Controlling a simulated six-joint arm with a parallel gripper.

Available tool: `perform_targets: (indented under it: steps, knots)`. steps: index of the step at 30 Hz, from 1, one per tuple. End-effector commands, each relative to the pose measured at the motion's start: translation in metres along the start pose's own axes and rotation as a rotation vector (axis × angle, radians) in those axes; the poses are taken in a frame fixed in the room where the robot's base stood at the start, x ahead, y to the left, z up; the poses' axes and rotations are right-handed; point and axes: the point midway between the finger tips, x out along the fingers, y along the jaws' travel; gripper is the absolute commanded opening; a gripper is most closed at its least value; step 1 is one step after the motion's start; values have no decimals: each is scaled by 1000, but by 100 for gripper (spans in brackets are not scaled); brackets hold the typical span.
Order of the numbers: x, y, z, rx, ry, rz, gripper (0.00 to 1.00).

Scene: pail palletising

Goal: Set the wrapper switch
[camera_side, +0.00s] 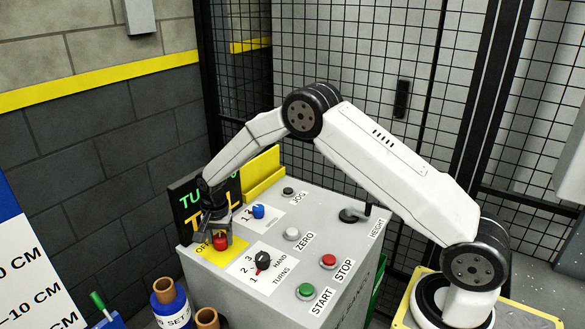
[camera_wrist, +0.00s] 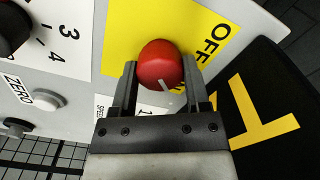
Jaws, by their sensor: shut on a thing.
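A red rotary knob (camera_side: 221,243) sits on a yellow plate (camera_side: 213,256) on the grey control box (camera_side: 205,281). It is the only control on yellow; the plate reads OFF on one side. My gripper (camera_wrist: 160,66) points down at the plate with one finger on each side of the red knob (camera_wrist: 159,62), closed on it. In the wrist view a white line on the knob points down and slightly right, toward the gripper body, away from the OFF word (camera_wrist: 212,42). The gripper hides the rest of the plate's lettering.
Close by are a blue knob (camera_side: 258,211), a black turns dial (camera_side: 262,260), and JOG (camera_side: 288,191), ZERO (camera_side: 292,234), STOP (camera_side: 328,261) and START (camera_side: 306,291) buttons. A crank (camera_side: 350,215) stands at the right. A black display (camera_side: 184,203) rises behind the plate.

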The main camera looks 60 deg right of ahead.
Motion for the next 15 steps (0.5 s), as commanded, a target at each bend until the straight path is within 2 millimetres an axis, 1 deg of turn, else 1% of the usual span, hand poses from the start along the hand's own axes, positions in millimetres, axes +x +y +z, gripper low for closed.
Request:
perform_targets:
  steps: [8, 15]
  knots:
    - [0, 0, 0, -79, -1, -1, 1]
    - [0, 0, 0, -235, -1, -1, 1]
